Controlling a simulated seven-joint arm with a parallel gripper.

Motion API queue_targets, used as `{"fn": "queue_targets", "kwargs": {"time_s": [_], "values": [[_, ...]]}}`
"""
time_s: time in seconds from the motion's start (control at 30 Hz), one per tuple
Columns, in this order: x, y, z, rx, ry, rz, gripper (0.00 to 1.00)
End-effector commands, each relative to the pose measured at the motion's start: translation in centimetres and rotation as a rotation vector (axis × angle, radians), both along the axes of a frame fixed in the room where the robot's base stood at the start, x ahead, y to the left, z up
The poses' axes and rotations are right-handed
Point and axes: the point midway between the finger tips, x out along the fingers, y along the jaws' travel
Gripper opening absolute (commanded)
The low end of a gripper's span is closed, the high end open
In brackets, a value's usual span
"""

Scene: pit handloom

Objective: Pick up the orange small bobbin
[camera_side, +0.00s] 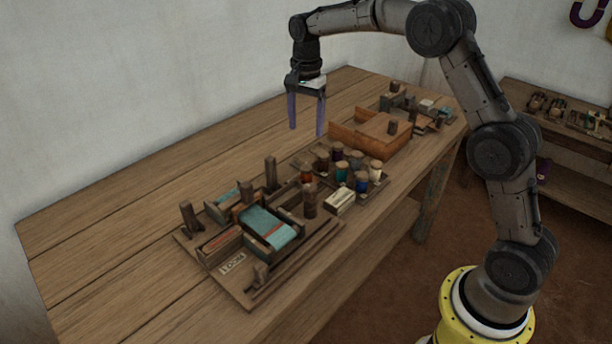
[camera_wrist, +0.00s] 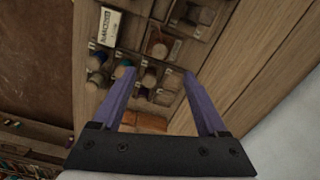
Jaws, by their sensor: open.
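An orange-red bobbin (camera_side: 307,177) with a wooden top stands at the left end of a group of bobbins in the side view. In the wrist view, a round wooden top with a reddish body (camera_wrist: 159,45) sits in a tray compartment beyond the fingertips; it looks like the same bobbin, but I cannot be sure. My gripper (camera_side: 306,130) has two purple fingers spread apart and pointing down. It is empty and above the table, behind the bobbins. In the wrist view, the open fingers (camera_wrist: 158,74) frame part of the tray.
Several other bobbins, including a blue one (camera_side: 362,183), stand close together. A small labelled block (camera_side: 340,200) lies in front. A small loom (camera_side: 268,228) stands at left and a wooden box (camera_side: 372,133) at right. The back of the table (camera_side: 150,180) is clear.

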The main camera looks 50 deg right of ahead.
Motion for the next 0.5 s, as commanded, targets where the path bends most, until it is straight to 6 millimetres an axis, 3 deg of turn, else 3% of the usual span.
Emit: {"fn": "queue_targets", "kwargs": {"time_s": [0.5], "values": [[-0.1,-0.2,-8.1,0.001,0.014,-0.002,0.76]]}}
